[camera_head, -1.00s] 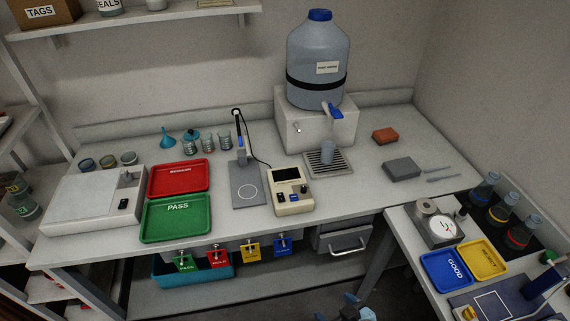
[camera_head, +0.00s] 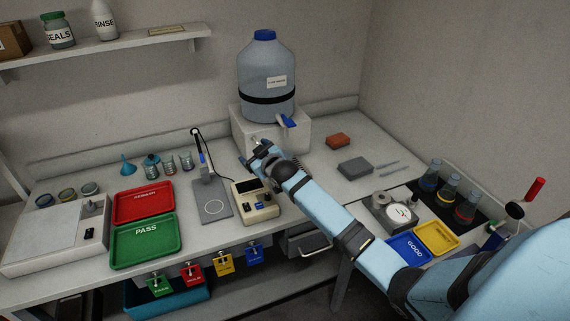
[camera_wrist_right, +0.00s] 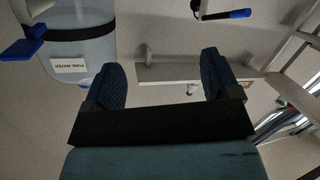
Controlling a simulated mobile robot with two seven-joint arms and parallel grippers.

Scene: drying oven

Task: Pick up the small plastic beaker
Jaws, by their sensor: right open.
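In the head view one second ago, a small translucent beaker stood on the drip grate under the water bottle's tap. Now my right arm covers that spot and the beaker is hidden. My right gripper (camera_head: 253,152) is in front of the white block under the bottle, fingers open with nothing visible between them. In the right wrist view the open fingers (camera_wrist_right: 163,75) frame only wall and a pale shelf; no beaker shows. Small clear vessels (camera_head: 186,162) stand at the back of the bench; I cannot tell their material. My left gripper is not in view.
The water bottle (camera_head: 266,80) with its blue tap (camera_head: 287,121) stands close behind the gripper. A beige meter (camera_head: 254,199) and a grey stand (camera_head: 212,205) are left of my forearm. Red (camera_head: 144,203) and green (camera_head: 143,240) trays lie further left.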

